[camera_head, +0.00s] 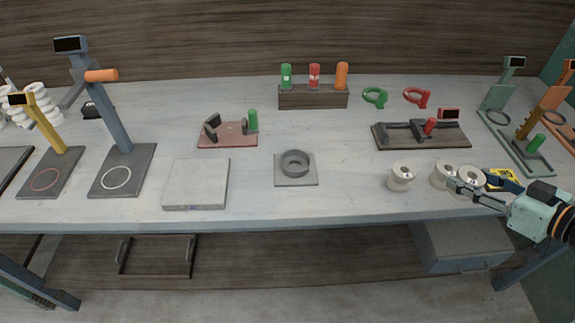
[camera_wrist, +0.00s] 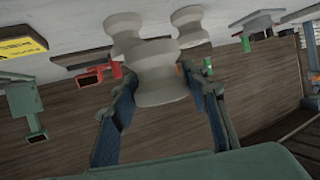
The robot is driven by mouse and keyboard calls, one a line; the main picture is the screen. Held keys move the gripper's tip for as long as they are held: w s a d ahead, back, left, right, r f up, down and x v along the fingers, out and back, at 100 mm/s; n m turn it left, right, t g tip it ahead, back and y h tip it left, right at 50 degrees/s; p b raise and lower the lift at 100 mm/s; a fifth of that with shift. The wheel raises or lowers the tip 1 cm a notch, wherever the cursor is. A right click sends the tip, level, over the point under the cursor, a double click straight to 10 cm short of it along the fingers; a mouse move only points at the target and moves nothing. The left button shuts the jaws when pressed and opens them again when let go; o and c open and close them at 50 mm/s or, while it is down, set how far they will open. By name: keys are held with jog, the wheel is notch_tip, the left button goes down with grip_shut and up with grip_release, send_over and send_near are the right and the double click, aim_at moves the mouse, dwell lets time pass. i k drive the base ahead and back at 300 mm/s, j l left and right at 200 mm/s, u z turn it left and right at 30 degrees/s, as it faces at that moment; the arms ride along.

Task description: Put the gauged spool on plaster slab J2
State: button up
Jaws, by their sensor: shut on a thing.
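My gripper (camera_head: 472,184) is at the right front of the bench, its fingers shut around a pale spool (camera_head: 469,174). In the wrist view this spool (camera_wrist: 160,78) sits between both fingers. Whether it is clear of the bench top is hard to tell. Two similar spools, one close beside it (camera_head: 442,172) and one further left (camera_head: 402,177), stand upright on the bench. A pale square slab (camera_head: 196,182) lies flat and bare at the left front, far from my gripper. The mark on its front edge is too small to read.
Between slab and spools lies a grey plate with a dark ring (camera_head: 295,165). Behind stand a red-brown fixture (camera_head: 228,138) and a dark gauge fixture (camera_head: 420,136). A blue post stand (camera_head: 118,165) is left of the slab. A yellow label (camera_head: 503,180) lies near my gripper.

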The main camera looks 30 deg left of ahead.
aim_at(196, 180)
jog(key=k+j+u, duration=0.1)
jog(key=j+u, duration=0.25)
jog(key=j, duration=0.25)
jog(key=j+u, duration=0.35)
jog(key=j, duration=0.2)
jog(key=j+u, duration=0.3)
jog(key=j, duration=0.3)
